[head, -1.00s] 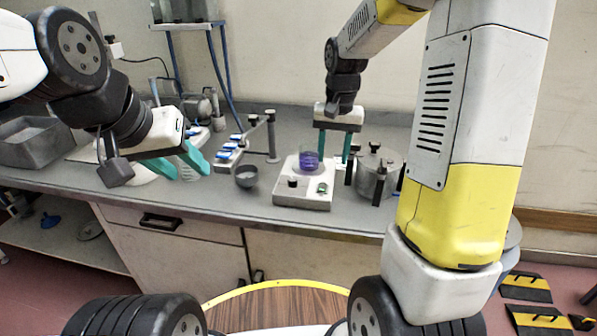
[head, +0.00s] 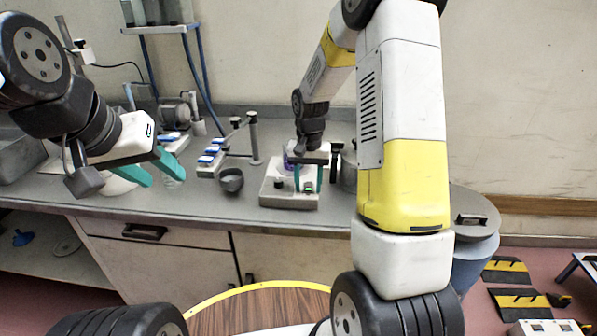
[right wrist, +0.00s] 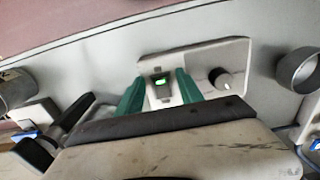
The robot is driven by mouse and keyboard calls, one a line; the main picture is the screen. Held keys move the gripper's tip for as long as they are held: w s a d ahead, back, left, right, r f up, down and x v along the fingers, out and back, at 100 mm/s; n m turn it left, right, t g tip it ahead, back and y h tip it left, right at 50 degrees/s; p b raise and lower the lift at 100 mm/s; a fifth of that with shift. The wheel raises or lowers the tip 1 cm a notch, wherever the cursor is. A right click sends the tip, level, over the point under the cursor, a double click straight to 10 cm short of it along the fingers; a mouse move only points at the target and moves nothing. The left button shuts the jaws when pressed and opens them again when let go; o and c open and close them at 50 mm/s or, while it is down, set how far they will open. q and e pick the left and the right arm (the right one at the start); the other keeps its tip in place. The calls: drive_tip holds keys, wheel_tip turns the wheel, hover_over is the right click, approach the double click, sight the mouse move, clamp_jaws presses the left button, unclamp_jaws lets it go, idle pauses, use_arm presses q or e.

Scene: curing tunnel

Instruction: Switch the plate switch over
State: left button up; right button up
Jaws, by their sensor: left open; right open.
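The white hot plate unit (head: 289,200) stands on the grey bench. Its front carries a dark switch with a lit green face (right wrist: 161,84) and a round knob (right wrist: 222,77); the knob also shows in the head view (head: 279,184). A container of purple liquid (head: 287,161) is on the plate, partly hidden by my right gripper. My right gripper (head: 308,180) is open and empty over the front of the unit. In the right wrist view its green fingers (right wrist: 160,78) lie on either side of the switch; contact cannot be told. My left gripper (head: 164,176) is open and empty above the bench at the left.
A dark grey bowl (head: 231,181) and a rack with blue-topped pieces (head: 211,157) stand left of the unit. A metal pot (head: 348,172) is close on its right, partly hidden by my right arm. A stand (head: 254,138) rises behind.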

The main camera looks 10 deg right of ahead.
clamp_jaws()
drive_tip(key=shift+w+d+g, duration=0.1)
drive_tip(key=shift+w+g, duration=0.15)
drive_tip(key=shift+g, duration=0.35)
drive_tip(key=shift+w+r+g+y, duration=0.15)
drive_tip(key=shift+g+y, duration=0.25)
drive_tip(key=shift+g, duration=0.4)
unclamp_jaws()
